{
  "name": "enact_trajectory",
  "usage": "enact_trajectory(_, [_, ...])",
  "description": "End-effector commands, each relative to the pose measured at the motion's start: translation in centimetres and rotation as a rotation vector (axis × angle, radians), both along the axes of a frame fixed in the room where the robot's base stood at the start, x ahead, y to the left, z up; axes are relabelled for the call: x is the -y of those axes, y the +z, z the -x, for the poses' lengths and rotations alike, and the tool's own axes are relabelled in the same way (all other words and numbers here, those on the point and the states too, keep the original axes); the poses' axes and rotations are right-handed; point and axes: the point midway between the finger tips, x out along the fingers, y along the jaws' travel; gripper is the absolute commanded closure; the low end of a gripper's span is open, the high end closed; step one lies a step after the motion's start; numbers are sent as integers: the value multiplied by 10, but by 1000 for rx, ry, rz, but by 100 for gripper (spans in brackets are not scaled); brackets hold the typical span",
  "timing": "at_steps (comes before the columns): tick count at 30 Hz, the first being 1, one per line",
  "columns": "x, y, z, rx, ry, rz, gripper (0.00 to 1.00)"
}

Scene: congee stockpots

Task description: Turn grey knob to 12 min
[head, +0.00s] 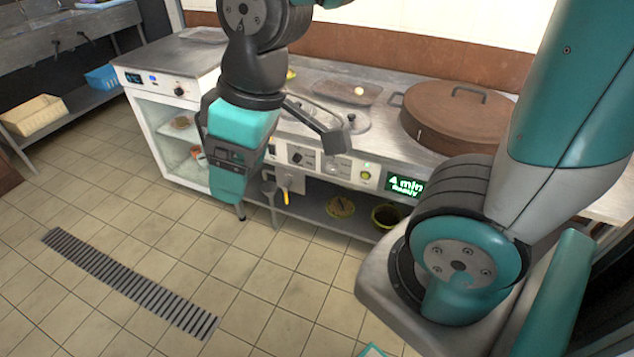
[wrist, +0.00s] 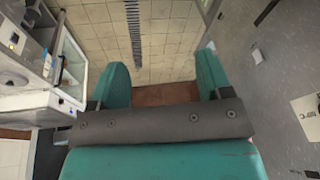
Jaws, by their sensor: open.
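The counter front (head: 320,168) carries a row of controls. A dark-plated knob (head: 297,157) is near my gripper, and a small pale grey control (head: 343,168) sits to its right, too small to make out its setting. My gripper (head: 235,195) hangs in front of the counter, left of these controls, and hides part of the front. In the wrist view my gripper (wrist: 163,72) has its two teal fingers wide apart, with only floor between them.
A brown-lidded pot (head: 460,118) and a round metal lid (head: 345,120) are on the counter. A white cabinet (head: 160,130) with its own knob (head: 179,91) stands at left. A yellow-green button (head: 365,175) sits beside the display. Tiled floor (head: 140,240) in front is clear.

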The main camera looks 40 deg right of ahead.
Motion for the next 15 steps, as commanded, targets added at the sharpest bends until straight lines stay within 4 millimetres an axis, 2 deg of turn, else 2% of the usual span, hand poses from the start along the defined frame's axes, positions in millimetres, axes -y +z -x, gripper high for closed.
enact_trajectory(1, [11,-53,-20,33,1,47,28])
enact_trajectory(3, [30,-92,-47,89,13,124,28])
enact_trajectory(9, [93,-193,-112,210,81,398,28])
enact_trajectory(15, [163,-284,-160,253,204,732,28])
